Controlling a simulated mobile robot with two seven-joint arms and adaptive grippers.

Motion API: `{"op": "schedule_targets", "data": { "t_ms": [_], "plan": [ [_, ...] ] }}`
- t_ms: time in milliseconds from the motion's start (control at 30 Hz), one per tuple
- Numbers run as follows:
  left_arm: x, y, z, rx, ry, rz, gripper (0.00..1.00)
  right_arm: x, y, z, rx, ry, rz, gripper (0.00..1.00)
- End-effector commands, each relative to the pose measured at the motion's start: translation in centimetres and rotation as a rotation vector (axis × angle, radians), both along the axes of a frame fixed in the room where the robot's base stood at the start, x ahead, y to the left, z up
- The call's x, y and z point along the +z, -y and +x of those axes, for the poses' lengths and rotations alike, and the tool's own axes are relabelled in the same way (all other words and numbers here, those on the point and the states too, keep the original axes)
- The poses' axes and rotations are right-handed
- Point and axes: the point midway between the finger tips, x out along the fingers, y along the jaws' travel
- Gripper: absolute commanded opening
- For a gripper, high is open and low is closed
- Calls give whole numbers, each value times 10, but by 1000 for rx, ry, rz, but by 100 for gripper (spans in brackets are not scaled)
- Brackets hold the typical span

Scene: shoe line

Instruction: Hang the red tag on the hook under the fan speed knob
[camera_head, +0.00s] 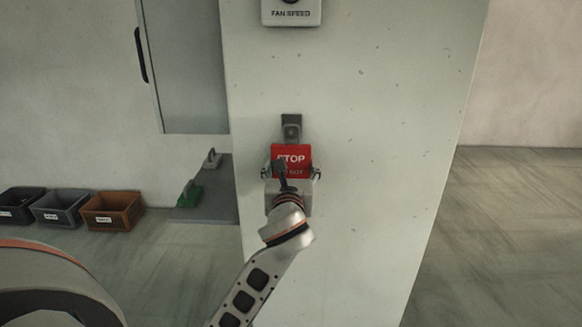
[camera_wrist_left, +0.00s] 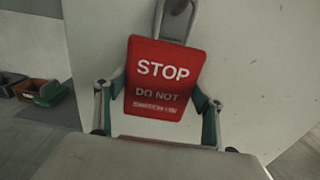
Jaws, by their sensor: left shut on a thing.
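The red tag (camera_head: 291,153) reads STOP in white letters and is upright in front of the pale panel. My left gripper (camera_head: 291,173) is shut on the tag, with one finger at each side edge. The left wrist view shows the tag (camera_wrist_left: 166,75) large, between green-padded fingers (camera_wrist_left: 160,96). The grey hook bracket (camera_head: 291,122) is on the panel just above the tag; its lower part is hidden. A grey loop shape (camera_wrist_left: 160,17) rises above the tag there. I cannot tell whether tag and hook touch. The fan speed plate (camera_head: 291,15) is higher up, its knob mostly cut off.
Black, grey and brown bins (camera_head: 112,212) stand on the floor at the left. The panel around the tag is clear. Floor at the right is free.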

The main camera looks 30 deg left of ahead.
Motion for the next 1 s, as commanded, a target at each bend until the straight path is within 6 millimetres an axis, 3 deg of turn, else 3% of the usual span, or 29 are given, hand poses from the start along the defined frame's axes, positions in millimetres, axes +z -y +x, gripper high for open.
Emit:
{"op": "schedule_targets", "data": {
  "t_ms": [367,400,467,500,833,1000],
  "plan": [
    [0,0,0,0,1,1,46,0,-4,0,-6,-1,9,40],
    [0,0,0,0,0,0,71,0,-4,0,-6,0,11,40],
    [0,0,0,0,1,-1,86,0,-5,0,-7,0,11,40],
    [0,0,0,0,1,-1,88,0,-5,0,-7,0,12,40],
    [0,1,-1,0,0,0,88,-2,-2,-3,-1,-7,3,40],
    [-1,9,-13,-1,-1,-1,88,-1,-2,-2,-2,-4,4,40]
  ]
}}
